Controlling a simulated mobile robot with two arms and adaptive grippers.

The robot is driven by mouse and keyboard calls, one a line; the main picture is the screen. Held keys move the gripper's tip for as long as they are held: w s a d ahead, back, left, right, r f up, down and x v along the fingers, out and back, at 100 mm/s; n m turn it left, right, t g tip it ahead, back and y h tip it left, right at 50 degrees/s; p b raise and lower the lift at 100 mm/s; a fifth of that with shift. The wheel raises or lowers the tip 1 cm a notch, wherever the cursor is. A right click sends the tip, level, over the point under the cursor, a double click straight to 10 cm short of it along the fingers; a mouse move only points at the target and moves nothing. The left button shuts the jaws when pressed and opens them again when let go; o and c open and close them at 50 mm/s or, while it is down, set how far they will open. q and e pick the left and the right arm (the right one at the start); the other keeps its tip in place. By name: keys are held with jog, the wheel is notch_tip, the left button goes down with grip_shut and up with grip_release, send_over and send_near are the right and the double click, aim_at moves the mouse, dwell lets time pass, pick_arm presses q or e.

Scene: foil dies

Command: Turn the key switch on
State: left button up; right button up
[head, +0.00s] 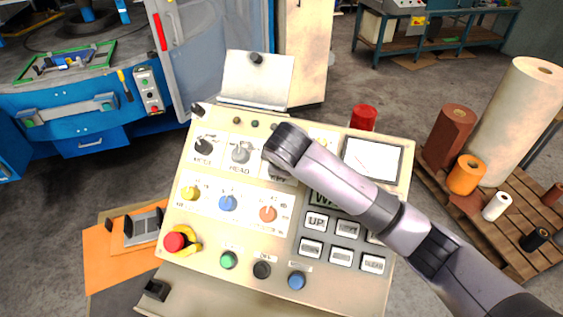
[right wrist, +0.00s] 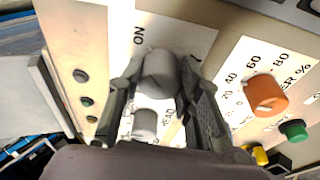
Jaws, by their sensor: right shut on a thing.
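The beige control panel (head: 205,240) stands in front of me with rows of knobs and buttons. My right arm reaches over it from the lower right in the head view, and its wrist covers the end of the top row. My right gripper (right wrist: 158,74) shows in the right wrist view with a finger on each side of a rounded grey piece (right wrist: 157,64), taken as the key switch, and is shut on it. The word ON is printed beside it. A second grey piece (right wrist: 146,123) shows lower between the fingers. My left gripper is not in view.
A black knob (head: 203,147) and a grey knob (head: 240,153) sit left of my wrist. Yellow, blue and orange knobs (head: 267,213) lie below. A red emergency button (head: 174,242) is at lower left. A red cylinder (head: 363,117) stands at the panel's back edge.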

jog(key=o, duration=1.1)
jog(key=shift+o, duration=0.2)
jog(key=v, duration=1.2)
jog(key=shift+a+f, duration=0.1)
